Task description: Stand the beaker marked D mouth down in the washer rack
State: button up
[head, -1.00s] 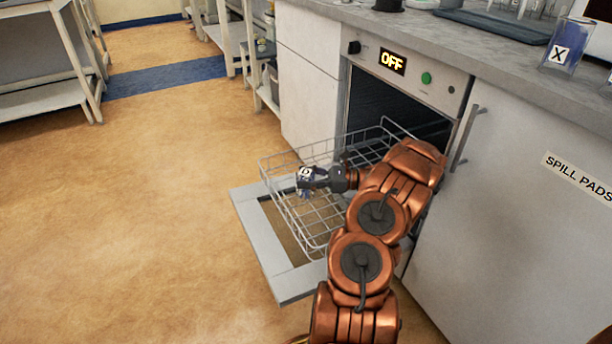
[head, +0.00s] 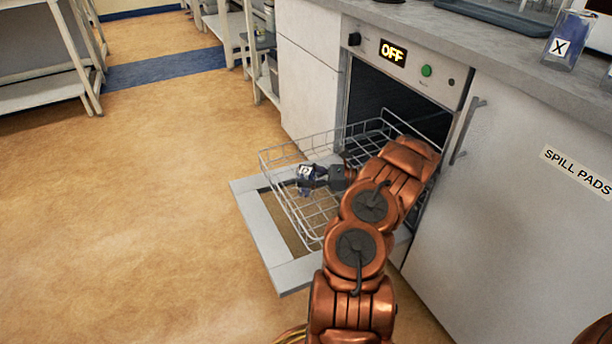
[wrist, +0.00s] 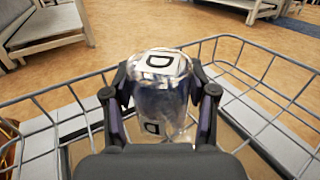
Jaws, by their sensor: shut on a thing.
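The beaker marked D (wrist: 160,95) is clear glass with a white D label at its upper end and another on its side. My gripper (wrist: 160,105) is shut on it, one finger on each side. In the head view the beaker (head: 304,179) and my gripper (head: 316,176) are inside the outline of the wire washer rack (head: 281,214). The rack is pulled out over the open door, and its wires also surround the beaker in the wrist view (wrist: 60,116). The beaker's lower end is partly hidden, so I cannot tell whether it touches the rack floor.
The open washer door (head: 262,236) lies under the rack. The washer panel (head: 410,68) reads OFF. A beaker marked X (head: 566,42) stands on the counter (head: 480,45) at the right. The floor to the left is clear.

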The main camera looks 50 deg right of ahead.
jog(key=shift+f, duration=0.25)
jog(key=o, duration=1.3)
jog(key=shift+c, duration=0.2)
notch_tip(320, 180, up, 10)
jog(key=shift+f, duration=0.1)
